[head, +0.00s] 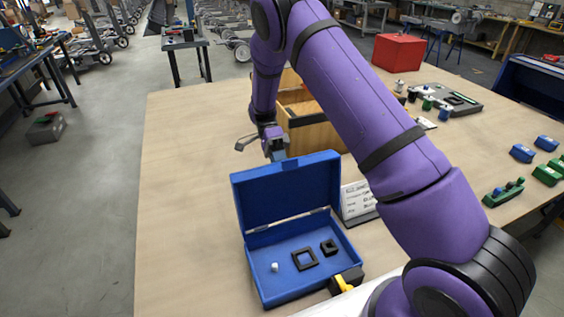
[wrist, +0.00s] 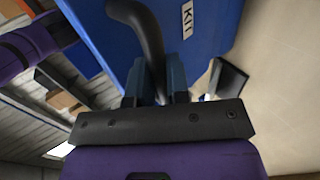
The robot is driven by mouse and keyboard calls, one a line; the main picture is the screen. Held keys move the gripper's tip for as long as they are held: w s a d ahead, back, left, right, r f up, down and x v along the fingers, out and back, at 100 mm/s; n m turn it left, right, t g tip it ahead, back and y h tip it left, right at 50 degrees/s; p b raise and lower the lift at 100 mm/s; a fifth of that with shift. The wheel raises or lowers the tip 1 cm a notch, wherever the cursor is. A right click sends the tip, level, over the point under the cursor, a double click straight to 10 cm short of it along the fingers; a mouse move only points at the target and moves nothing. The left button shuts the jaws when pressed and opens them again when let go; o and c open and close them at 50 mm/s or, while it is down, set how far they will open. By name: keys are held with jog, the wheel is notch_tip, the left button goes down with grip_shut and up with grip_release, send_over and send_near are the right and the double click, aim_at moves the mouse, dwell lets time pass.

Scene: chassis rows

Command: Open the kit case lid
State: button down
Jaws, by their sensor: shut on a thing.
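The blue kit case (head: 310,268) stands on the table with its lid (head: 288,190) raised to about upright. My gripper (head: 279,155) is behind the lid's top edge in the head view. In the wrist view my gripper (wrist: 157,82) is shut on the black handle (wrist: 150,40) of the lid, with the blue lid and a white KIT label (wrist: 187,15) close in front. Inside the case lie a black square frame (head: 297,265), a smaller black block (head: 329,247) and a small white piece (head: 275,267). The handle is hidden in the head view.
A wooden box (head: 315,138) stands behind the case. A white card (head: 357,199) stands right of the lid, and a yellow and black item (head: 346,281) is at the case's front right corner. Blue and green parts lie at the right. The table's left side is clear.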

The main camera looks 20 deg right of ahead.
jog(key=shift+w+f+g, duration=0.5)
jog(key=shift+f+g, duration=0.2)
jog(key=shift+w, duration=0.15)
jog(key=c, duration=1.3)
grip_release()
jog(key=shift+o, duration=1)
jog(key=shift+w+f, duration=0.15)
jog(key=shift+w, duration=0.1)
jog(key=v, duration=0.7)
jog(key=shift+w+r, duration=0.2)
jog(key=shift+r, duration=0.05)
